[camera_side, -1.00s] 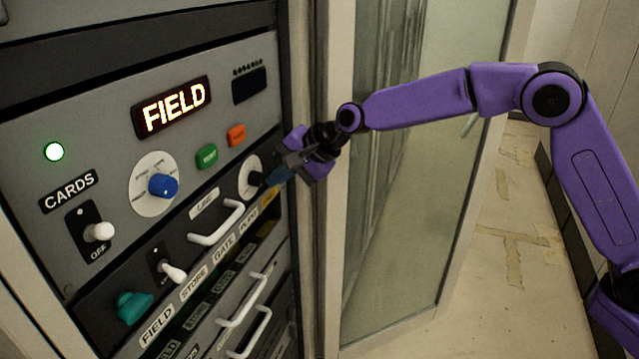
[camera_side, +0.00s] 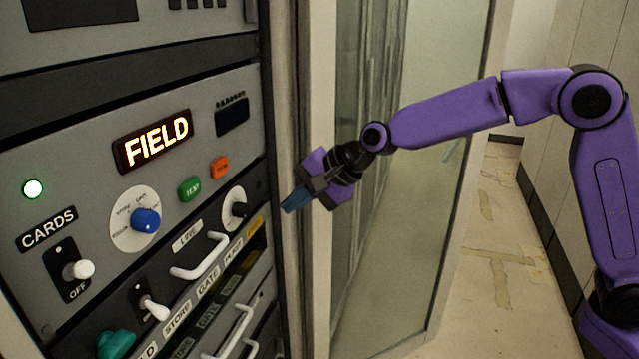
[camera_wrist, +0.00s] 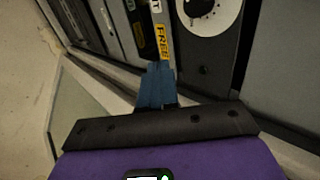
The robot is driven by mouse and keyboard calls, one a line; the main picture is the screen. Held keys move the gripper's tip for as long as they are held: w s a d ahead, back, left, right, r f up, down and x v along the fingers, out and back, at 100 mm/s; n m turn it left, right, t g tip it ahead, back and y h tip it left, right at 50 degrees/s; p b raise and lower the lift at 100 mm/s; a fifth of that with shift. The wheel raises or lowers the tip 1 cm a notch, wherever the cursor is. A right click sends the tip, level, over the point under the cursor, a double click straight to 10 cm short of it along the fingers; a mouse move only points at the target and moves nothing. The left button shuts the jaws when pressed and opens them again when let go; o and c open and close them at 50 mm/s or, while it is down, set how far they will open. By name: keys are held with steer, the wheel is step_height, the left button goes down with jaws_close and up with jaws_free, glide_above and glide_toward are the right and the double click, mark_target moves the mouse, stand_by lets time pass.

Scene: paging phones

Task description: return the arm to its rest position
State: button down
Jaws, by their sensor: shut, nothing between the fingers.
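My gripper (camera_side: 292,203) is shut and empty, at the end of my purple arm. In the side view it hangs in front of the rack's right edge post, to the right of the round white dial with a black knob (camera_side: 236,206), and touches nothing that I can see. In the wrist view its blue fingers (camera_wrist: 156,88) are closed together and point toward the panel, near a yellow label reading FREE (camera_wrist: 163,42). The white dial (camera_wrist: 203,12) shows just beyond them.
The grey panel (camera_side: 75,165) fills the left, with a lit FIELD display (camera_side: 153,143), a blue knob (camera_side: 145,220), a CARDS switch (camera_side: 78,270) and white handles (camera_side: 200,257) sticking out. A glass door (camera_side: 420,200) stands behind my arm. Open floor (camera_side: 480,290) lies to the right.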

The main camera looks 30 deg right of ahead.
steer(key=v, duration=0.6)
steer(key=shift+s+d, duration=0.15)
steer(key=s+d+f+n+g+h, duration=0.2)
steer(key=s+d+n, duration=0.5)
steer(key=s, duration=0.4)
steer(key=s+d+f+n+g+h, duration=0.2)
steer(key=s+d+f+n, duration=0.3)
steer(key=s, duration=0.7)
steer(key=s+d+f+n+g+h, duration=0.2)
steer(key=s+d+f+n, duration=0.1)
steer(key=s+d+n, duration=0.6)
steer(key=s, duration=0.3)
steer(key=shift+s+f+n, duration=0.25)
steer(key=shift+f+n, duration=0.05)
steer(key=shift+f, duration=0.1)
